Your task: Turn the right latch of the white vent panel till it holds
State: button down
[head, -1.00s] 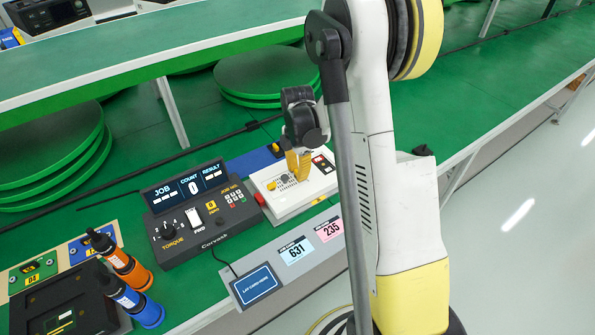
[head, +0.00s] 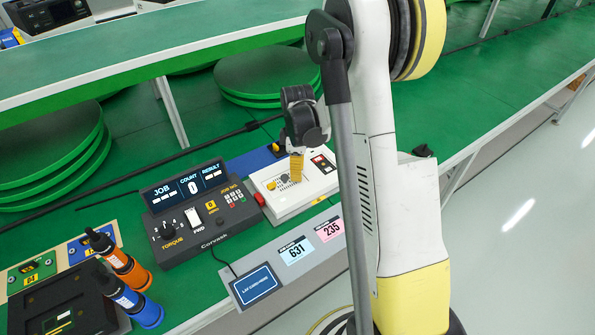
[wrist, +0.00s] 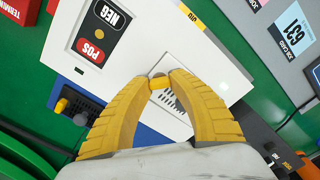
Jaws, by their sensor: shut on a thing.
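The white vent panel (head: 308,190) lies on top of a white box at the middle of the bench in the head view; its slots (wrist: 178,101) show in the wrist view. My gripper (wrist: 160,80) is shut on a small yellow latch (wrist: 159,83) at the edge of the slots. In the head view my gripper (head: 296,181) points down onto the panel, and its fingers hide that latch. Another yellow latch (head: 271,186) shows to the left of the fingers in the head view. The exact angle of the held latch is hard to tell.
A POS/NEG block (head: 322,163) sits just right of my fingers, close to them. A dark torque controller (head: 203,212) stands left of the box. A blue unit with a yellow knob (head: 276,148) is behind it. Orange and blue drivers (head: 128,268) stand further left.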

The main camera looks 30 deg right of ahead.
jog(key=shift+m, duration=0.7)
jog(key=c, duration=1.1)
grip_release()
jog(key=shift+c, duration=0.2)
notch_tip(320, 180, up, 12)
